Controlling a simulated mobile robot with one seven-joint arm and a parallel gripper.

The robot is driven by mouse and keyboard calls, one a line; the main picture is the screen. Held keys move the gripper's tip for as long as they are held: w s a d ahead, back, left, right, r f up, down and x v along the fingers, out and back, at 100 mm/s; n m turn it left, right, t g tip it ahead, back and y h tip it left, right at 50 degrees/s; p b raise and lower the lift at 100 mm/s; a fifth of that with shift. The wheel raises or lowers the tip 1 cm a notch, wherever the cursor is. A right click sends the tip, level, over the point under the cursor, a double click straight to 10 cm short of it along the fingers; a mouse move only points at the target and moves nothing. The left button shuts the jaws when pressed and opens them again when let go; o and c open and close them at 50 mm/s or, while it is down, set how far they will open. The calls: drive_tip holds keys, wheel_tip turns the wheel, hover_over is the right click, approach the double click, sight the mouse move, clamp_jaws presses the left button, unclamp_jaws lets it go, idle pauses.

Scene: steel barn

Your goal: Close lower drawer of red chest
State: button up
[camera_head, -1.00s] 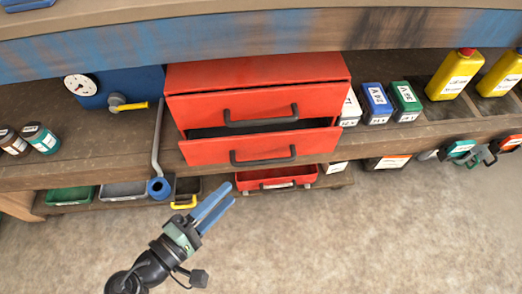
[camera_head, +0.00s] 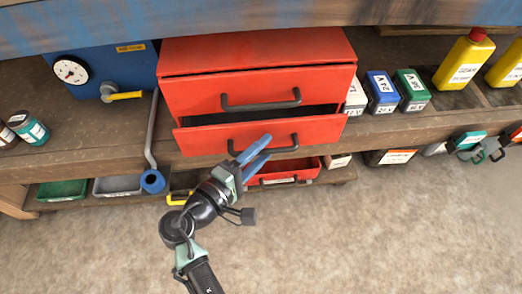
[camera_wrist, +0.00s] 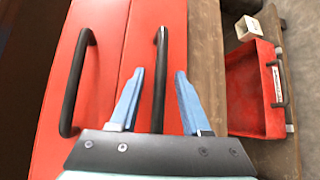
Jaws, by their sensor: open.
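The red chest (camera_head: 255,50) stands on the wooden shelf, and its upper drawer (camera_head: 250,91) looks nearly shut. Its lower drawer (camera_head: 205,141) is pulled part way out, with a dark gap showing above its front. My gripper (camera_head: 262,149) is open, with blue fingers just in front of the lower drawer's front, at its lower middle. In the wrist view the gripper (camera_wrist: 157,90) has its fingers on either side of the lower drawer's black handle (camera_wrist: 160,75). I cannot tell whether they touch the drawer. The upper drawer's handle (camera_wrist: 77,85) shows to the left.
A red bin (camera_head: 307,169) sits on the low shelf below, with green (camera_head: 62,189) and grey (camera_head: 118,184) trays to the left. Small battery-like boxes (camera_head: 382,90) stand right of the chest.

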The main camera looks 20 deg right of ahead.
clamp_jaws()
idle(1.4)
